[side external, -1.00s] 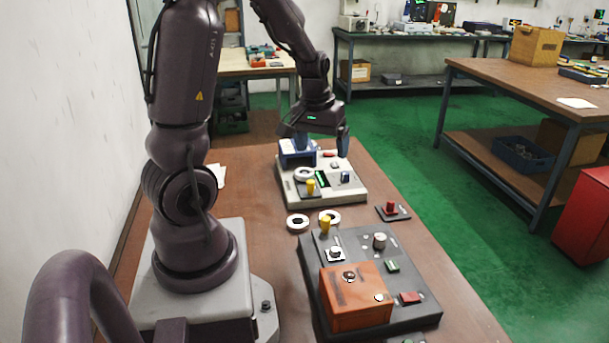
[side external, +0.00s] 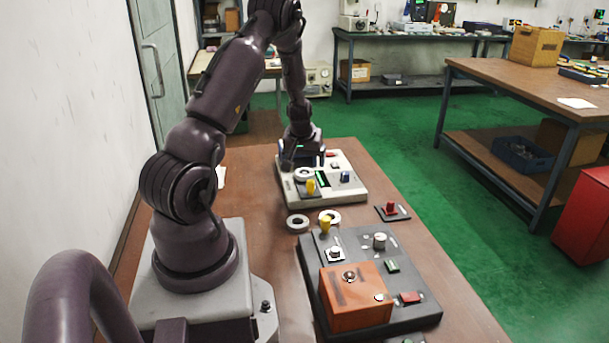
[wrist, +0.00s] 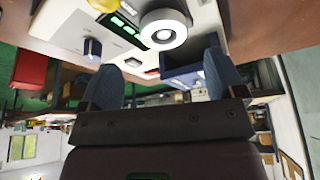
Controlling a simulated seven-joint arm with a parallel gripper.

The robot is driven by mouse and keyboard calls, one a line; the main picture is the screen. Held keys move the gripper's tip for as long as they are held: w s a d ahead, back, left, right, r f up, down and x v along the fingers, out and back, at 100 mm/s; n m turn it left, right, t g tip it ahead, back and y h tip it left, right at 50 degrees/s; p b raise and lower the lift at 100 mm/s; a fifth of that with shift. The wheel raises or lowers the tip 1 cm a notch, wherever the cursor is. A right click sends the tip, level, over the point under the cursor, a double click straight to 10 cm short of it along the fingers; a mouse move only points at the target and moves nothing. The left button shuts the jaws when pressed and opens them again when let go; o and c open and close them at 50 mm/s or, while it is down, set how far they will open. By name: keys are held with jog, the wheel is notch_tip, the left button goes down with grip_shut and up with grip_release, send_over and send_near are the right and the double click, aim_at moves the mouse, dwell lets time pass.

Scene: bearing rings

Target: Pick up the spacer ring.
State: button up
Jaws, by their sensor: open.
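Three pale rings are in the side view, and I cannot tell which is the spacer ring. One white ring (side external: 304,174) lies on the light control panel (side external: 345,187). Another ring (side external: 297,222) lies on the bare table, and a third ring (side external: 329,217) is beside a yellow knob. My gripper (side external: 303,163) is over the far left part of the panel, near the first ring. In the wrist view my gripper (wrist: 162,62) is open and empty, and a white ring (wrist: 164,30) shows just beyond and between the fingertips.
A blue box (wrist: 185,76) is by the right finger in the wrist view. A yellow knob (side external: 311,186) stands by the panel ring. A dark panel with an orange box (side external: 356,297) is nearer the camera, and a red button block (side external: 392,211) is to the right.

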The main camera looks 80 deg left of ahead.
aim_at(305, 172)
jog(key=x, duration=0.5)
jog(key=shift+s+f, duration=0.1)
jog(key=shift+s, duration=0.25)
jog(key=shift+c, duration=0.5)
jog(key=c, duration=1)
